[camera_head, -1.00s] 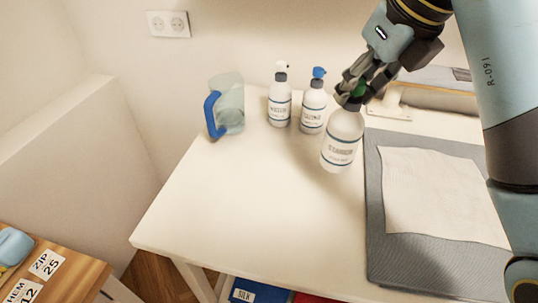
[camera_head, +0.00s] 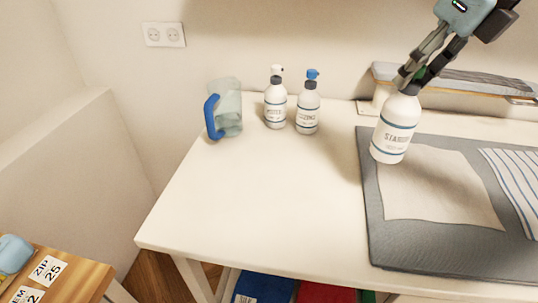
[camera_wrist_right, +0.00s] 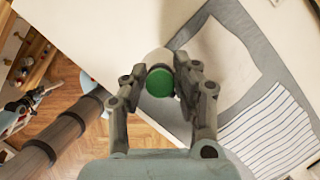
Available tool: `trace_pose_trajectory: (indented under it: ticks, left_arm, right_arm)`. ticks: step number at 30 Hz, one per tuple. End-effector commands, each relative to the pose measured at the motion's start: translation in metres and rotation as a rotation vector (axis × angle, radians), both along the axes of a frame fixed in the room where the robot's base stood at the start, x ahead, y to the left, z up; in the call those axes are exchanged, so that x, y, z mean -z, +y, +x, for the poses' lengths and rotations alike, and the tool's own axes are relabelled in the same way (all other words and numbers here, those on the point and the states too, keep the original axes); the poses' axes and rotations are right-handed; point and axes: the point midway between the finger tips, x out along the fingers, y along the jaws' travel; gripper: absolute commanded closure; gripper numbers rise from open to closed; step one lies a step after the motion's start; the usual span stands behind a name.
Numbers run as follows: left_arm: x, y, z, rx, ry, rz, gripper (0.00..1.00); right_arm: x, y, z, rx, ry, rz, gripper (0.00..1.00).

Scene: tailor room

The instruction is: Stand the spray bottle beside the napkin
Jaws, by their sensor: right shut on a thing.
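The white spray bottle (camera_head: 395,128) with a green top is held upright by my right gripper (camera_head: 413,78). The gripper is shut on its top. In the head view the bottle appears over the left edge of the grey mat, at the corner of the white napkin (camera_head: 440,190). I cannot tell for sure whether its base touches the mat. In the right wrist view the green cap (camera_wrist_right: 160,82) sits between the two fingers (camera_wrist_right: 170,85). The napkin also shows there (camera_wrist_right: 222,60), lying flat on the mat.
The napkin lies on a grey mat (camera_head: 400,250) with a striped cloth (camera_head: 515,180) to its right. Two other bottles, one white-topped (camera_head: 275,103) and one blue-topped (camera_head: 307,110), and a jug with a blue handle (camera_head: 226,108) stand at the back left. The table's left front (camera_head: 260,210) is clear.

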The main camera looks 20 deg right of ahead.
Motion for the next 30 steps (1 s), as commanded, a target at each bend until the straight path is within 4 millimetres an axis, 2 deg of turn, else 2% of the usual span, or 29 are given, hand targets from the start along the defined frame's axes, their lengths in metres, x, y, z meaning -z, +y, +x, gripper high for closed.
trace_pose_trajectory:
  ticks: [6,14,20,30]
  left_arm:
    - [0.001,0.0,0.001,0.0,-0.002,0.0,0.6]
    - [-0.002,-0.001,0.003,-0.001,-0.004,-0.001,0.6]
    - [-0.006,-0.001,0.003,-0.001,-0.005,-0.001,0.6]
    - [-0.014,-0.001,0.004,-0.001,-0.005,-0.001,0.6]
  right_arm:
    - [-0.001,-0.009,0.001,0.002,-0.003,0.001,1.0]
    - [0.011,0.003,0.019,0.004,-0.008,0.011,1.0]
    - [0.027,0.018,0.041,0.002,-0.002,0.011,1.0]
    - [0.062,0.046,0.092,0.003,-0.003,0.005,1.0]
